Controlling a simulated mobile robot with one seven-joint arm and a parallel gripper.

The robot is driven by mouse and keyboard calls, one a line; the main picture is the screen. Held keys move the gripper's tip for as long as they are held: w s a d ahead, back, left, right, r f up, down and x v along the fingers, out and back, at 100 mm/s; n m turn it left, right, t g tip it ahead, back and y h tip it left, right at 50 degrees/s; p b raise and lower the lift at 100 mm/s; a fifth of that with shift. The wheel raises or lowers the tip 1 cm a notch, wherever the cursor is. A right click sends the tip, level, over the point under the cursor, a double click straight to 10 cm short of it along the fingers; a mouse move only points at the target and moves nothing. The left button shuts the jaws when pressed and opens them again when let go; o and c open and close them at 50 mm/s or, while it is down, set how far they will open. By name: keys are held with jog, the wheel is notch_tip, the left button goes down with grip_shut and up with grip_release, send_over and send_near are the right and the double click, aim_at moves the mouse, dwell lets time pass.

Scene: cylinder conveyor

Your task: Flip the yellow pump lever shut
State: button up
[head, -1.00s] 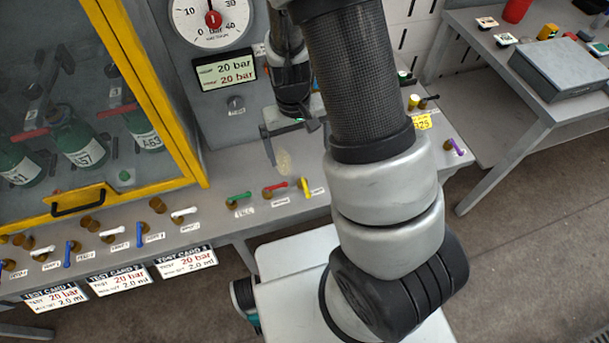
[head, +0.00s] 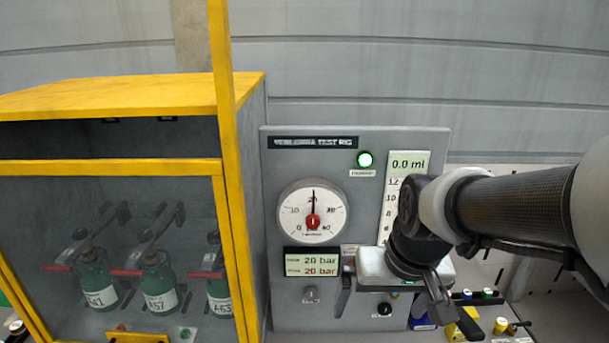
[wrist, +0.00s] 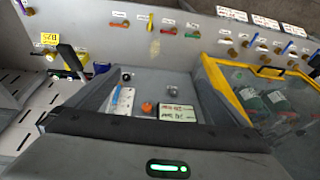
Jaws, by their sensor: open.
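The yellow pump lever (wrist: 150,22) shows small at the top of the wrist view, in a row of coloured levers along the bench edge. It stands upright in that picture, while the red lever (wrist: 119,24) beside it lies across. The yellow lever is out of the head view. My gripper (head: 392,298) is open and empty, its two dark fingers spread wide, in front of the grey test rig panel (head: 285,150). It is apart from the yellow lever.
The yellow-framed cabinet (head: 232,170) with green cylinders stands left of the rig. A gauge (head: 313,212) and a 20 bar display (head: 312,263) are on the panel.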

jog(key=s+d+r+t, duration=0.1)
jog(key=s+r+t, duration=0.1)
jog(key=s+r, duration=0.5)
jog(key=shift+s+r+h, duration=0.25)
jog(key=shift+s+h, duration=0.05)
jog(key=shift+h, duration=0.1)
